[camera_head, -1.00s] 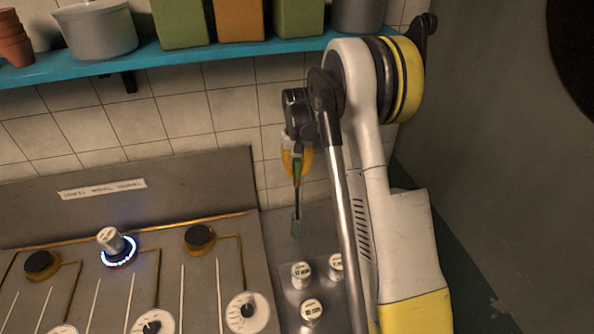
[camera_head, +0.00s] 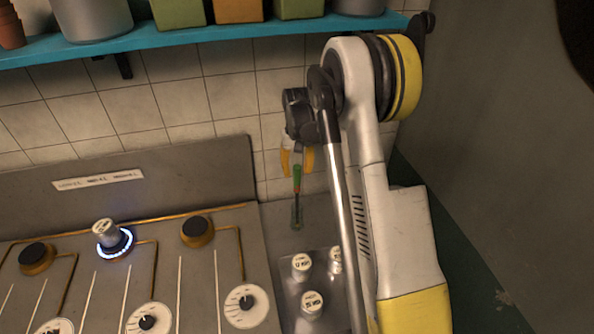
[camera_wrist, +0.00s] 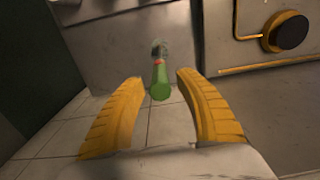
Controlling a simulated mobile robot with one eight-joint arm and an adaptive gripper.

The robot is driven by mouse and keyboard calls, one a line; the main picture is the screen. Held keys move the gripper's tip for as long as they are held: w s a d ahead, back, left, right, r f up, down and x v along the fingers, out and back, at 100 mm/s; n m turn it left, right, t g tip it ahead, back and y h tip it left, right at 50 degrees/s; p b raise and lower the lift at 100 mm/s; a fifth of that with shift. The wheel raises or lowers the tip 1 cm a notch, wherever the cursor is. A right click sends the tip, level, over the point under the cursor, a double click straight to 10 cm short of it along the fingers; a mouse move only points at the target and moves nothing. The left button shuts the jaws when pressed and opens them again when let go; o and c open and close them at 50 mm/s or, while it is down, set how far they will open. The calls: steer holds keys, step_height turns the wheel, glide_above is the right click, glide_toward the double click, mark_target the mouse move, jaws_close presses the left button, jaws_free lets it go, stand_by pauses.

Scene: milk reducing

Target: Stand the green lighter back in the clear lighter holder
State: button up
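The green lighter (camera_head: 297,179) stands upright in the clear lighter holder (camera_head: 297,216), on the grey surface right of the stove. My gripper (camera_head: 296,163) is just above, with its yellow fingers apart around the lighter's upper end. In the wrist view, the lighter (camera_wrist: 160,82) lies between the fingers of my gripper (camera_wrist: 157,78) with a gap on both sides. Its long thin end and the holder (camera_wrist: 158,48) are beyond it and small. The gripper is open and holds nothing.
A tray (camera_head: 291,283) with several white-topped containers stands in front of the holder. The stove (camera_head: 205,275) is to the left, with one blue-lit burner (camera_head: 121,245) bearing a container. A tiled wall (camera_head: 180,98) and blue shelf (camera_head: 200,42) are behind.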

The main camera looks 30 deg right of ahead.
step_height(320, 180, up, 12)
stand_by(0.6)
steer(key=shift+s+r, duration=0.1)
